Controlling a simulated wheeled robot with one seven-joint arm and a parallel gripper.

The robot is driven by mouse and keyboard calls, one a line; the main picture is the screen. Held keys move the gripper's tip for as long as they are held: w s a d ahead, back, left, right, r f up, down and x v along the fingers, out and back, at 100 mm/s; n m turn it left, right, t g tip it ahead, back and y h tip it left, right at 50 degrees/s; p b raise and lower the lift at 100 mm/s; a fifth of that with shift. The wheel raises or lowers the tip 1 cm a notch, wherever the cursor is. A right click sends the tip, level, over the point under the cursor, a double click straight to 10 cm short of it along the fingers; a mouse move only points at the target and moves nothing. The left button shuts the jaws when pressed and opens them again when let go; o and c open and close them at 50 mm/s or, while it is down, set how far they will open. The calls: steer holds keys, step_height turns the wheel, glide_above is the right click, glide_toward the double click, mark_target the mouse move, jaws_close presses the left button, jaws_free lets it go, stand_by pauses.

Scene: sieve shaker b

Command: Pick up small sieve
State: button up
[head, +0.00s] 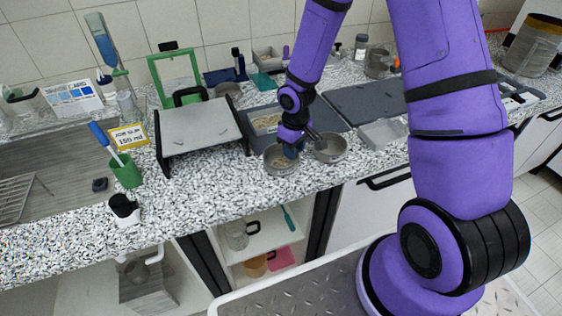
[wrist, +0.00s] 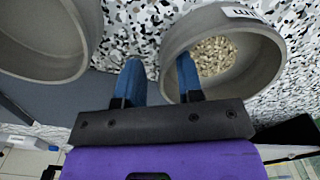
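Two round grey metal sieves stand on the speckled counter. The left one (head: 273,169) holds light brown granules, and it also shows at the right of the wrist view (wrist: 262,82). The other sieve (head: 343,155) stands beside it and shows at the upper left of the wrist view (wrist: 30,72); its inside looks empty. My gripper (wrist: 158,75) has blue fingers, apart, at the granule-filled sieve. One finger appears over its inside and the other outside, with the near wall between them. I cannot tell whether either finger touches the wall. In the head view the fingers (head: 291,152) are partly hidden.
A grey plate on a black stand (head: 197,130) is left of the sieves. A dark grey board (head: 338,117) and a light tray (head: 384,133) lie behind and right. A green cup with a blue-handled tool (head: 127,172) stands left. The counter's front edge is close to the sieves.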

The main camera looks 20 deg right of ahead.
jaws_close()
steer(key=shift+r, duration=0.15)
